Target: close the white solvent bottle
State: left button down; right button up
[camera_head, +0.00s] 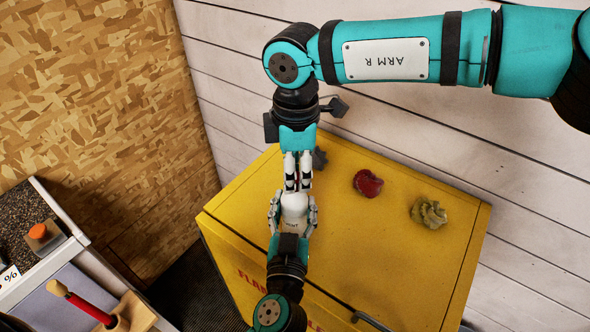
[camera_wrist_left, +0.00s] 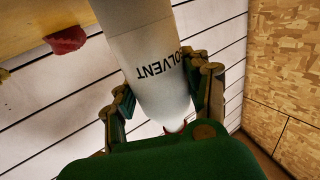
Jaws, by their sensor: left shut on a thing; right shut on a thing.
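The white solvent bottle (camera_head: 293,203) is held over the yellow cabinet between the fingers of my left gripper (camera_head: 293,213), which comes up from below in the head view. In the left wrist view the bottle (camera_wrist_left: 157,75) shows its SOLVENT lettering upside down, with the left gripper's fingers (camera_wrist_left: 162,95) on both sides. A small red part (camera_wrist_left: 177,127) shows at its lower end there, partly hidden by the palm. My right gripper (camera_head: 298,176) is shut on a small dark red piece, seemingly the cap, right beside the bottle. Whether cap and bottle touch is hidden.
The yellow cabinet (camera_head: 400,250) bears a red lump (camera_head: 367,184) and a yellow-green lump (camera_head: 429,213) to the right of the grippers. A white plank wall (camera_head: 520,170) stands behind. A bench with an orange button (camera_head: 38,231) and a red-handled tool (camera_head: 80,303) is at left.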

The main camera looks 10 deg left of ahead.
jog(key=m, duration=0.5)
jog(key=o, duration=0.7)
jog(key=shift+r, duration=2.3)
jog(key=shift+c, duration=0.4)
